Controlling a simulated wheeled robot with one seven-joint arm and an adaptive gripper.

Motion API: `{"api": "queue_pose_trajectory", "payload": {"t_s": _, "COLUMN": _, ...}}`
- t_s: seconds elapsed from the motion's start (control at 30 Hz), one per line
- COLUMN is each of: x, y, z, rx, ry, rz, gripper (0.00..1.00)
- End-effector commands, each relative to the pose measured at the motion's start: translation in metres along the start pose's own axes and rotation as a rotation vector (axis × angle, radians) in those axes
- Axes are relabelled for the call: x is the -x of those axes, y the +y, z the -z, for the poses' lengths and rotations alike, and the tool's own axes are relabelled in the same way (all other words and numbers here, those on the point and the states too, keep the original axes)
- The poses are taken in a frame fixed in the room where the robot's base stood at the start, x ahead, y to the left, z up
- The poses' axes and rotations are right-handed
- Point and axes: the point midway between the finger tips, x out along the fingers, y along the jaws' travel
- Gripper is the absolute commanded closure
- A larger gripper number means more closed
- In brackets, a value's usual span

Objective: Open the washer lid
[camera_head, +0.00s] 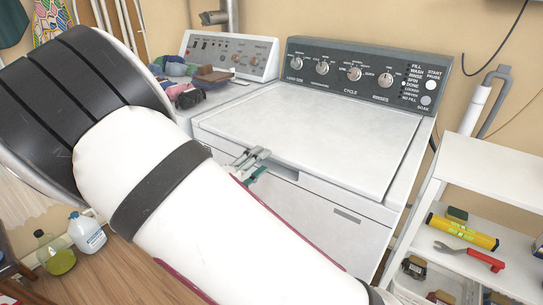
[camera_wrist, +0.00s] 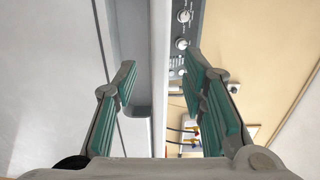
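The white washer (camera_head: 340,215) stands in the middle of the head view. Its wide lid (camera_head: 310,130) lies flat and looks closed. My gripper (camera_head: 256,162) is at the lid's front edge, left of its middle, partly hidden behind my arm. In the wrist view my gripper (camera_wrist: 160,85) is open, its two teal-padded fingers apart. The pale lid edge (camera_wrist: 158,60) runs upright between the fingers, with a grey recess (camera_wrist: 130,45) beside it on the left. I see no clear contact between the fingers and the lid.
The dark control panel (camera_head: 357,76) rises behind the lid. A second white appliance (camera_head: 231,55) with folded clothes (camera_head: 186,92) stands behind left. A white shelf (camera_head: 490,160) holding tools is close on the right. Bottles (camera_head: 87,234) stand on the floor at left.

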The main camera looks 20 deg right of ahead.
Motion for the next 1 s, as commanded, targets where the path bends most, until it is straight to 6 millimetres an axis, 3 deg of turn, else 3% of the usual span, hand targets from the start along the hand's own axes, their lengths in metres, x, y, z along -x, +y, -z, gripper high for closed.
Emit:
{"api": "queue_pose_trajectory", "payload": {"t_s": 0.1, "x": -0.023, "y": 0.001, "z": 0.001, "rx": -0.002, "ry": 0.004, "rz": 0.000, "gripper": 0.62}}
{"api": "queue_pose_trajectory", "payload": {"t_s": 0.3, "x": -0.049, "y": 0.001, "z": 0.000, "rx": -0.002, "ry": 0.001, "rz": -0.001, "gripper": 0.62}}
{"api": "queue_pose_trajectory", "payload": {"t_s": 0.73, "x": -0.059, "y": 0.000, "z": 0.000, "rx": -0.002, "ry": 0.001, "rz": -0.001, "gripper": 0.62}}
{"api": "queue_pose_trajectory", "payload": {"t_s": 0.77, "x": -0.059, "y": 0.000, "z": 0.000, "rx": -0.002, "ry": 0.001, "rz": -0.001, "gripper": 0.64}}
{"api": "queue_pose_trajectory", "payload": {"t_s": 0.9, "x": -0.059, "y": 0.000, "z": 0.000, "rx": -0.002, "ry": 0.001, "rz": -0.001, "gripper": 0.96}}
{"api": "queue_pose_trajectory", "payload": {"t_s": 1.0, "x": -0.059, "y": 0.000, "z": 0.000, "rx": -0.002, "ry": 0.001, "rz": -0.001, "gripper": 1.00}}
